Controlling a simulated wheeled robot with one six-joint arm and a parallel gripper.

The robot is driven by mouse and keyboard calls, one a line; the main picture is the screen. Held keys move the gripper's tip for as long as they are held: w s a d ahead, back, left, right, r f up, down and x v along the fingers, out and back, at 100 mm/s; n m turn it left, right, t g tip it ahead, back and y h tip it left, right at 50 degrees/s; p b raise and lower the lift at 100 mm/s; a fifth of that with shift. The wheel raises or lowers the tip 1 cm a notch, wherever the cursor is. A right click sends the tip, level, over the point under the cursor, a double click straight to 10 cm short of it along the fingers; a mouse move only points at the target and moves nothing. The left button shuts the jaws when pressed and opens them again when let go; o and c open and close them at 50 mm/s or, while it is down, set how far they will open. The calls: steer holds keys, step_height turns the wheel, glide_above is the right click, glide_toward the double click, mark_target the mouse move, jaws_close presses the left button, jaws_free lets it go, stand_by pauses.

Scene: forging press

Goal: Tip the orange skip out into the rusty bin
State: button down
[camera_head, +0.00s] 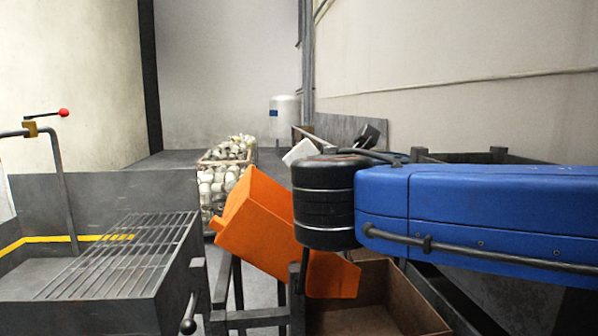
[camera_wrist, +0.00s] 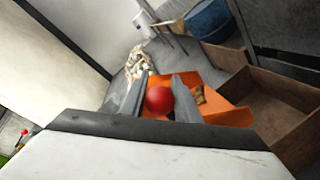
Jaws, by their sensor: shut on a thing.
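The orange skip (camera_head: 250,218) is tilted in the head view, with its lower lip over the rusty bin (camera_head: 407,294). My arm covers part of it. The wrist view shows the skip (camera_wrist: 216,79) beyond my fingers, with a small brown lump (camera_wrist: 198,94) in it. The open brown bin (camera_wrist: 277,93) is to its right. My gripper (camera_wrist: 159,86) is shut on a round red knob (camera_wrist: 158,101) beside the skip. How the knob joins the skip is hidden. In the head view my fingers are hidden.
A wire cage of pale round parts (camera_head: 222,175) stands behind the skip. A grated dark bench (camera_head: 120,255) is at the left, with a red-tipped lever (camera_head: 63,112) above it. Dark posts and rails (camera_head: 240,318) stand below the skip.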

steer(key=w+d+f+m, duration=0.2)
steer(key=d+f+m, duration=0.2)
steer(key=d, duration=0.6)
steer(key=shift+w+f+g+y, duration=0.2)
steer(key=shift+g+y, duration=0.2)
steer(key=shift+f, duration=0.1)
steer(key=c, duration=1.4)
jaws_free()
steer(key=shift+d, duration=0.1)
steer(key=shift+s+r, duration=0.1)
steer(key=shift+r, duration=0.1)
